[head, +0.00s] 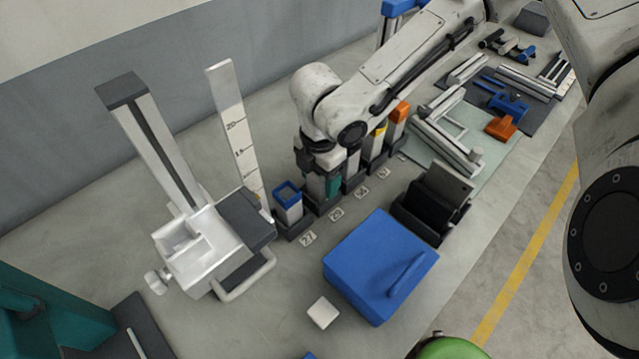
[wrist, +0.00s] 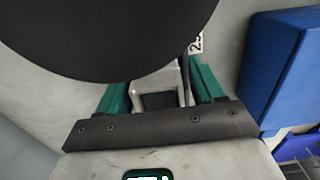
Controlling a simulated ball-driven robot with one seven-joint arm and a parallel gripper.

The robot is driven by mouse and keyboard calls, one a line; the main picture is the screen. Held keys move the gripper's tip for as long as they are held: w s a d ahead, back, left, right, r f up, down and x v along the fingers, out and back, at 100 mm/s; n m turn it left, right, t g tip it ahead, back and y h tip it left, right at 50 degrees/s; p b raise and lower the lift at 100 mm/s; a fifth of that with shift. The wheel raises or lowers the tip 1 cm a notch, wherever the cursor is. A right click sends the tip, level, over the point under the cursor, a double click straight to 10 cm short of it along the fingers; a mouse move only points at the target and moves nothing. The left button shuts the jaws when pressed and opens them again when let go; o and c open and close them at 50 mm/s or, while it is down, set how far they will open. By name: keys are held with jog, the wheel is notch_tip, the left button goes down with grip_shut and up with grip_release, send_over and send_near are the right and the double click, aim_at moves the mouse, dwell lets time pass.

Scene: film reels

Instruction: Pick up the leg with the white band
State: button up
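Several square pale legs stand upright in dark sockets in a row on the bench. The leg with the blue band (head: 288,200) is at the near end; the ones with the yellow band (head: 378,141) and orange band (head: 398,113) are farther along. My gripper (head: 322,184) points down over the row, just beyond the blue-banded leg, and hides part of it. In the wrist view, my gripper's teal fingers (wrist: 160,92) stand apart on either side of a pale leg (wrist: 139,101) with a dark hollow top. I cannot make out a white band on it.
A blue box (head: 370,262) with a handle sits in front of the row, with a black holder (head: 433,204) beside it. A white fixture with a post (head: 180,240) and an upright scale (head: 237,130) stand at left. A small white block (head: 322,312) lies in front.

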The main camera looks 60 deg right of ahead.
jog(key=c, duration=1)
jog(key=shift+c, duration=0.2)
jog(key=shift+r, duration=0.15)
